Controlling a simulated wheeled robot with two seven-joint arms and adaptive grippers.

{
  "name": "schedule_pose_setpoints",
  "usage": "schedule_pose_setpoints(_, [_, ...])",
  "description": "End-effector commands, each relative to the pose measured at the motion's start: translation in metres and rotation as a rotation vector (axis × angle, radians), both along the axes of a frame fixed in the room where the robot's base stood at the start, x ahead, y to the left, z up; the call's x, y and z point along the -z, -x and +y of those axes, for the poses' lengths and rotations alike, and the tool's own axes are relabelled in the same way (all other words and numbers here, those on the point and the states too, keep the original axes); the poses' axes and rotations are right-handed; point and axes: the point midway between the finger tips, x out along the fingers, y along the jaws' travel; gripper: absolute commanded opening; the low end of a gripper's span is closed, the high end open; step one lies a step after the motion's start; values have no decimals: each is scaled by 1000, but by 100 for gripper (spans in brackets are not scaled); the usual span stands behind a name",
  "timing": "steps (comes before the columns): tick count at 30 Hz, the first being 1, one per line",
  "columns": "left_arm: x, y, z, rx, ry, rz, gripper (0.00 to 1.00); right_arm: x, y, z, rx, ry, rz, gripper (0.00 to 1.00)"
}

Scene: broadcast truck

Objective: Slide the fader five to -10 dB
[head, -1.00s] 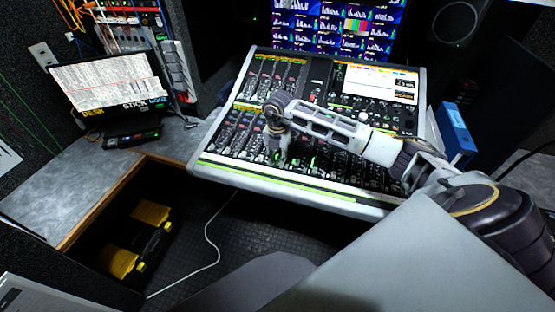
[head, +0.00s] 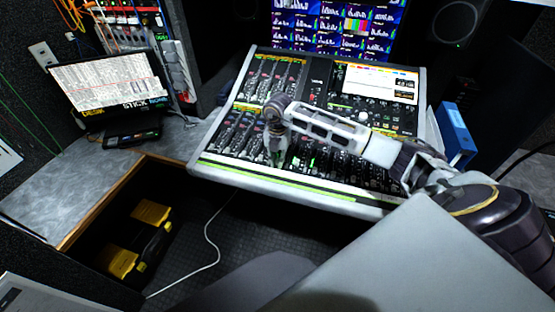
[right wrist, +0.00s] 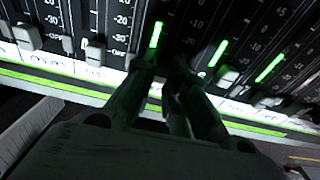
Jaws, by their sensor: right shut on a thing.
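The mixing console (head: 300,190) stands in the middle of the head view, with rows of faders and green level bars. My right gripper (head: 276,160) reaches down onto its lower fader rows, left of centre. In the right wrist view, my right gripper's fingers (right wrist: 166,64) are closed together at a fader slot, near a lit green bar. They are shut on a fader cap that the fingers mostly hide; its number and exact dB position cannot be read. Other fader caps (right wrist: 95,52) sit low in their slots to the left. My left gripper is not in view.
A monitor (head: 340,25) with level graphs is behind the console. A laptop (head: 108,88) stands on the grey desk (head: 60,205) at left. A blue box (head: 455,130) is right of the console. Neighbouring caps (right wrist: 228,76) lie close to my fingers.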

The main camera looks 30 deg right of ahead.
Motion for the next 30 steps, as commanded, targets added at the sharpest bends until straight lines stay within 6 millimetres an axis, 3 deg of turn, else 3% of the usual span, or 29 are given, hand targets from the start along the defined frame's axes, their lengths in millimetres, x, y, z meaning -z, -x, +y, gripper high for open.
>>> schedule_pose_setpoints(7, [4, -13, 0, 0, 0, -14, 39, -3, -14, -15, 2, 1, -2, 0])
schedule_pose_setpoints(15, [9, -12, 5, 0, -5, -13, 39, -7, -32, -37, 2, 0, -1, 0])
schedule_pose_setpoints(27, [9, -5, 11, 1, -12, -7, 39, -8, -35, -40, 0, -1, -1, 0])
schedule_pose_setpoints(28, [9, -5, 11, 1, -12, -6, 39, -8, -35, -40, 0, -1, -1, 18])
schedule_pose_setpoints(30, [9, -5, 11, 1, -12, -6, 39, -8, -34, -40, 0, -1, -1, 23])
